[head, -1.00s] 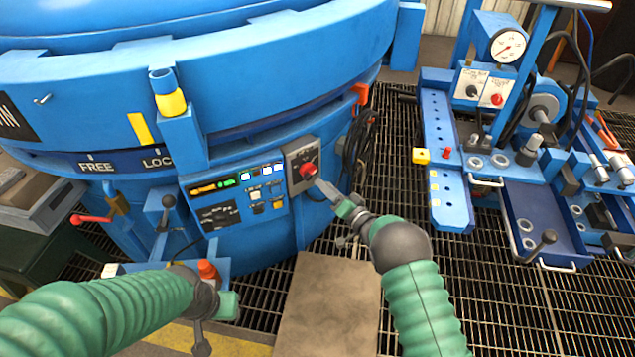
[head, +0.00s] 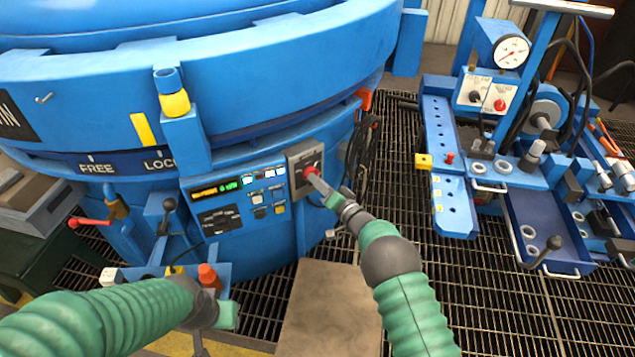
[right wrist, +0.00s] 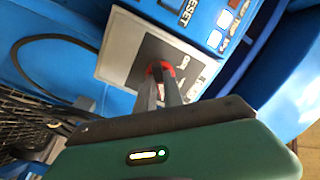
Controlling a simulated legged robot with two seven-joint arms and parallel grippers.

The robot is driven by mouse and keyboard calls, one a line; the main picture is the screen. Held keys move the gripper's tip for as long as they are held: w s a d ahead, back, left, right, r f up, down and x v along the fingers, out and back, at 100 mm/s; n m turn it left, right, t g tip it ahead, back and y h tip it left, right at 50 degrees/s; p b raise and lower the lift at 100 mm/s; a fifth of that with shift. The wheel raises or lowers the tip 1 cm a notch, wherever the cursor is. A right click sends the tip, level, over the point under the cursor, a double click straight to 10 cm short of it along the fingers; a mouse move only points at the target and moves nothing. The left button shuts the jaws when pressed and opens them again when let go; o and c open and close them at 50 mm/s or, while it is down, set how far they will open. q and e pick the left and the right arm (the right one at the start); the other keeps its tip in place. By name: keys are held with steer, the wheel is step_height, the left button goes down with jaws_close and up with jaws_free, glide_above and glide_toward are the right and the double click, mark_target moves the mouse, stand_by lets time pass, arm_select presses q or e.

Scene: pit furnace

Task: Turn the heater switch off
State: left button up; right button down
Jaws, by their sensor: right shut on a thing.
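The heater switch is a red knob (head: 311,171) on a grey plate (head: 294,160) at the right end of the furnace's control panel. My right gripper (head: 314,176) is at the knob, its fingers shut on it. The right wrist view shows the red knob (right wrist: 158,69) between the two fingertips (right wrist: 160,74), with the labelled plate (right wrist: 122,60) behind it. The fingers hide part of the knob, and I cannot read its setting. My left gripper (head: 228,312) is low at the left, away from the panel, and its fingers are not clear.
Lit displays and small buttons (head: 254,190) sit left of the switch. Black cables (head: 362,155) hang right of it. A blue tool bench (head: 500,170) with a gauge stands at the right. Grating and a brown plate (head: 330,310) lie below.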

steer(key=shift+f, duration=0.1)
steer(key=shift+n, duration=0.3)
steer(key=shift+f+n+b, duration=0.15)
steer(key=shift+n+b, duration=0.6)
steer(key=shift+n, duration=4.05)
steer(key=shift+f+n+b, duration=0.15)
steer(key=shift+n+b, duration=0.55)
steer(key=shift+n, duration=4.1)
steer(key=shift+s, duration=0.1)
steer(key=c, duration=1.6)
jaws_free()
steer(key=shift+o, duration=0.7)
steer(key=shift+r, duration=0.2)
